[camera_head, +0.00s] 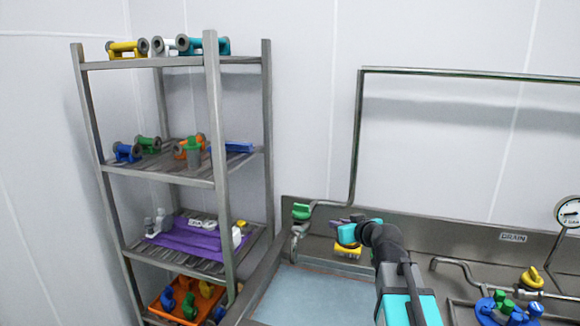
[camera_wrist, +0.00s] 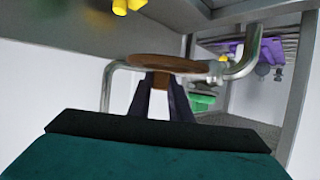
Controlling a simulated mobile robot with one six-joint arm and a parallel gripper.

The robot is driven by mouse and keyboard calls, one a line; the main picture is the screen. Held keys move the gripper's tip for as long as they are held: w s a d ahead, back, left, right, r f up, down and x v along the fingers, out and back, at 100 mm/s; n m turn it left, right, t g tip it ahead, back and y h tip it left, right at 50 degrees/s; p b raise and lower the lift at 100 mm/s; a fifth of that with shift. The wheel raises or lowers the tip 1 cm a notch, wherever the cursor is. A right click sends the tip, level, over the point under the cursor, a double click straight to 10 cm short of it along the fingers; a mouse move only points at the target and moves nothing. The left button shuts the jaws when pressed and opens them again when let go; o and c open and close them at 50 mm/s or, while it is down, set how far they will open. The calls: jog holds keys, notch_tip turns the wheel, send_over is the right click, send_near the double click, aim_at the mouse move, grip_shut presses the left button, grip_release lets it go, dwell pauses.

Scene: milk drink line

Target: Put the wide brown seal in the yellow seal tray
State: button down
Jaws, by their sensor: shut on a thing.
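My gripper (camera_wrist: 161,84) is shut on the wide brown seal (camera_wrist: 172,64), a flat round disc held across the fingertips in the wrist view. In the head view my gripper (camera_head: 342,222) is over the back of the sink, left of my dark wrist, and the seal cannot be made out there. A small yellow object (camera_head: 347,251) shows just below my gripper at the back of the sink; I cannot tell whether it is the yellow seal tray. No other thing in view is clearly that tray.
A bent steel pipe with a green-handled valve (camera_head: 301,212) stands left of my gripper. A shelf rack (camera_head: 217,120) with coloured fittings is further left. The basin (camera_head: 310,295) looks clear. A blue plate with knobs (camera_head: 508,312) and a yellow valve (camera_head: 532,277) are at right.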

jog(key=shift+s+d+r+m+t+h, duration=0.2)
jog(key=shift+s+r+m+h, duration=0.25)
jog(key=shift+m+h, duration=0.25)
jog(key=shift+s+d+r+m+t+h, duration=0.2)
jog(key=shift+s+r+m+h, duration=0.1)
jog(key=shift+r+m+h, duration=0.4)
jog(key=shift+w+d+r+m+h, duration=0.2)
jog(key=shift+d+m+h, duration=0.25)
jog(key=shift+h, duration=0.35)
